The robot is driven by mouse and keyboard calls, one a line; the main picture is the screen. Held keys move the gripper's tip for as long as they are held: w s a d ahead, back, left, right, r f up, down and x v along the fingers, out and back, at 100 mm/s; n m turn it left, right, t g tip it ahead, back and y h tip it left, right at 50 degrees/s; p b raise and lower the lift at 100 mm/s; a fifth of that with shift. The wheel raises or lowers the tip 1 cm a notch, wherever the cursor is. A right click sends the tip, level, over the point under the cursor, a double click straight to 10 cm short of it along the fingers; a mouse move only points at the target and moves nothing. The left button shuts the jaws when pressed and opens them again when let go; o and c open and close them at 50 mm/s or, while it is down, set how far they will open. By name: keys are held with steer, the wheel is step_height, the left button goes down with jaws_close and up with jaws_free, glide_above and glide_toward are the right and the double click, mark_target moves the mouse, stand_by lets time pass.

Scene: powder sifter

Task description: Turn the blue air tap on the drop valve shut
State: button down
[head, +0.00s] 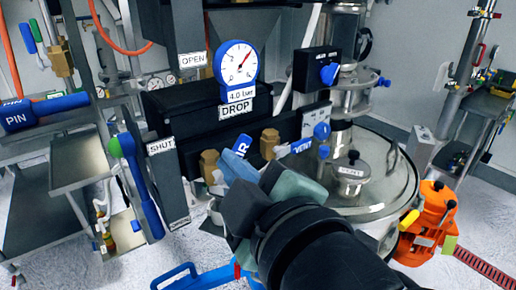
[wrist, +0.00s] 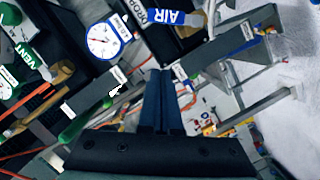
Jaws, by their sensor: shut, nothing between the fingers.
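The drop valve is a black box with a white DROP label (head: 234,112) and a pressure gauge (head: 240,64). The blue AIR tap handle (head: 242,146) sits low on its front, tilted, beside a brass body (head: 208,165); its lower part is hidden behind my gripper. In the wrist view the AIR handle (wrist: 168,17) shows at the top, beyond my fingertips. My gripper (head: 236,168) is in front of the valve, fingers shut and empty. In the wrist view the shut fingers (wrist: 161,75) appear apart from the handle; contact in the head view is unclear.
A long blue lever (head: 146,190) with a green end hangs at left by the SHUT label (head: 161,146). A round steel lid (head: 385,180) lies right.

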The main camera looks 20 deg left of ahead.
mark_target(244, 149)
steer(key=w+a+f+p, duration=0.2)
steer(key=w+a+f, duration=0.1)
steer(key=w, duration=0.5)
steer(key=shift+w+f+p, duration=0.2)
steer(key=shift+f+p, duration=0.1)
steer(key=shift+f, duration=0.05)
steer(key=shift+w+d+m+g+p, duration=0.3)
steer(key=shift+w+m, duration=0.1)
steer(key=shift+m, duration=0.4)
steer(key=shift+w+d+f+m, duration=0.1)
steer(key=shift+w+f+m, duration=0.1)
steer(key=shift+m, duration=0.1)
steer(key=shift+w+d+f+m+g+p, duration=0.25)
steer(key=shift+w+d+m+g+p, duration=0.2)
steer(key=shift+m, duration=0.55)
steer(key=shift+w+d+f+m+g+y, duration=0.2)
steer(key=shift+w+f+m+g, duration=0.15)
steer(key=shift+m, duration=0.4)
steer(key=shift+w+d+f+m+g+y, duration=0.2)
steer(key=shift+f+m, duration=0.3)
steer(key=shift+m, duration=0.2)
steer(key=shift+w+d+f+m+g+y, duration=0.2)
steer(key=shift+w+f+m, duration=0.15)
steer(key=shift+m, duration=0.4)
